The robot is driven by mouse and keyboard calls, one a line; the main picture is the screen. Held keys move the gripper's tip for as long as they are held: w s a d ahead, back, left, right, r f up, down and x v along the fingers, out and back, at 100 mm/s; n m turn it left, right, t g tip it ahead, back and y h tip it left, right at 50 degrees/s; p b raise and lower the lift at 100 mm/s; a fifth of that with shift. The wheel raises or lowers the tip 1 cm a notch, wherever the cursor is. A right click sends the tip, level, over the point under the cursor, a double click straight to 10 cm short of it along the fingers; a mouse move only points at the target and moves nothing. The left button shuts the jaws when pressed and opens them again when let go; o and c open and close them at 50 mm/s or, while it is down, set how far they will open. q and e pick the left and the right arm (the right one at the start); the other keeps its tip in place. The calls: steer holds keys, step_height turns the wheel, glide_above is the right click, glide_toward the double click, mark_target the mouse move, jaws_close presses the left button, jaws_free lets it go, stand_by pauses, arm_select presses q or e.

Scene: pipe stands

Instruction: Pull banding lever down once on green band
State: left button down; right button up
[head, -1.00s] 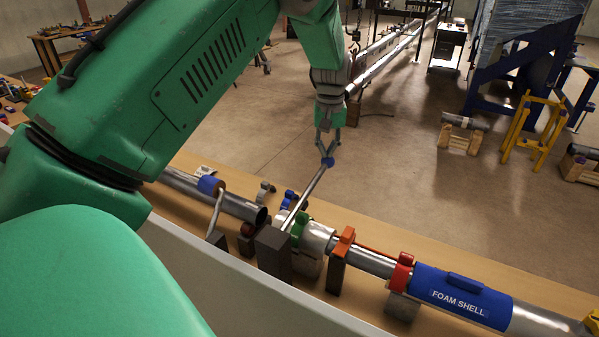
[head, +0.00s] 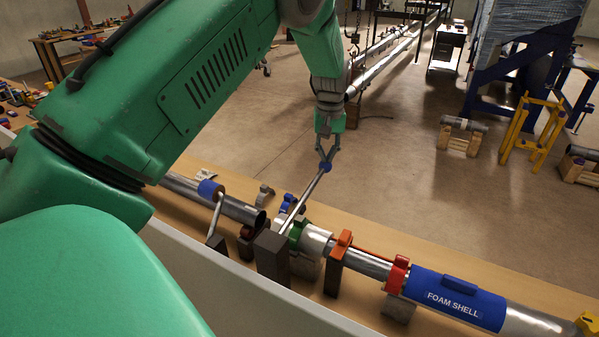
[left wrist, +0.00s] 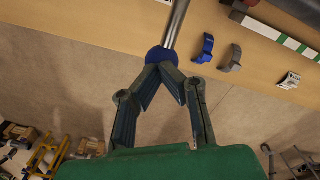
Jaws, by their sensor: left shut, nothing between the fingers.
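The banding lever (head: 304,202) is a silver rod with a blue ball knob (head: 325,167). It rises at a slant to the right from a dark block (head: 271,255) beside the green band (head: 298,232), which is around the pipe. My left gripper (head: 327,160) is just above the knob, with its fingers shut and nothing between them. In the left wrist view, the fingertips (left wrist: 161,68) meet at the blue knob (left wrist: 161,56) and appear to touch it. The rod (left wrist: 177,22) runs on beyond it. My right gripper is not in view.
Loose blue and grey clamps (head: 265,193) lie behind the pipe. Open floor (head: 390,165) lies beyond the bench.

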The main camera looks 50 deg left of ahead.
arm_select(q)
steer(key=shift+d+r, duration=0.25)
steer(key=shift+r, duration=0.65)
steer(key=shift+a+r+p, duration=0.3)
steer(key=shift+a+r, duration=0.4)
steer(key=shift+r, duration=0.25)
steer(key=shift+d+r, duration=0.25)
steer(key=shift+r, duration=0.5)
steer(key=shift+d+r, duration=0.25)
steer(key=shift+r, duration=0.85)
steer(key=shift+a+r, duration=0.1)
steer(key=shift+a, duration=0.25)
step_height(320, 180, up, 12)
steer(key=s, duration=0.2)
steer(key=shift+d, duration=0.45)
